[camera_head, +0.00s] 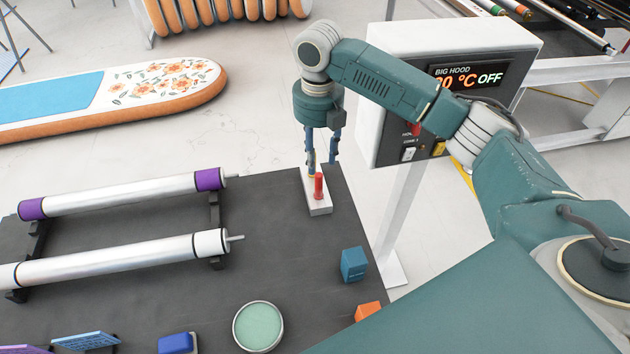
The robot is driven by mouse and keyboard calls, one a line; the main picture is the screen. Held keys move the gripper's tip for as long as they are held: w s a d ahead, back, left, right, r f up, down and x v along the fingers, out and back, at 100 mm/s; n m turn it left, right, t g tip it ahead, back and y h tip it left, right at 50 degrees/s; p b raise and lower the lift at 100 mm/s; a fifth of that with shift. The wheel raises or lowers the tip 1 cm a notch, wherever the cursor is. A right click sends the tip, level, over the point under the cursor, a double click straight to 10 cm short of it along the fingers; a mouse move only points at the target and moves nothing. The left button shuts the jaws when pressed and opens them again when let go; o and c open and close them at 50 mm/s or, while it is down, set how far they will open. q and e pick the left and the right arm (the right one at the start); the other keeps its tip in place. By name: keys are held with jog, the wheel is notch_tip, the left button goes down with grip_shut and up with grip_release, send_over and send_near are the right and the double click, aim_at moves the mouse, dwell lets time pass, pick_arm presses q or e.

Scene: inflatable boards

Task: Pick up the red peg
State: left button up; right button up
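The red peg (319,187) stands upright on a small white block (320,209) at the far right corner of the dark table. My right gripper (321,166) points down over the block, with its two blue fingers apart. The fingertips are just above and behind the peg's top in the picture; I see nothing held between them. A small yellow piece shows behind the peg by the left fingertip, mostly hidden. My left gripper is not in view.
Two long rollers (125,193) lie on stands at the left of the dark table (280,235). A blue cube (354,264), an orange block (367,310) and a round green-topped dish (258,326) are nearer. A control box (385,95) stands behind my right forearm.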

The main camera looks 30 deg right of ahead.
aim_at(319, 175)
jog(key=f, duration=0.3)
jog(key=shift+s+d, duration=0.1)
jog(key=shift+s, duration=0.15)
jog(key=shift+f+p, duration=0.25)
jog(key=shift+p, duration=0.2)
jog(key=f, duration=0.1)
jog(key=f+p, duration=0.1)
jog(key=f, duration=0.1)
jog(key=f+p, duration=0.1)
jog(key=shift+w+d+f, duration=0.15)
jog(key=shift+w+f, duration=0.05)
jog(key=shift+w, duration=0.1)
jog(key=shift+f, duration=0.2)
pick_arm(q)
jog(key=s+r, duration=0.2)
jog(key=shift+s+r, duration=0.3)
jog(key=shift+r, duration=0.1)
pick_arm(e)
grip_shut()
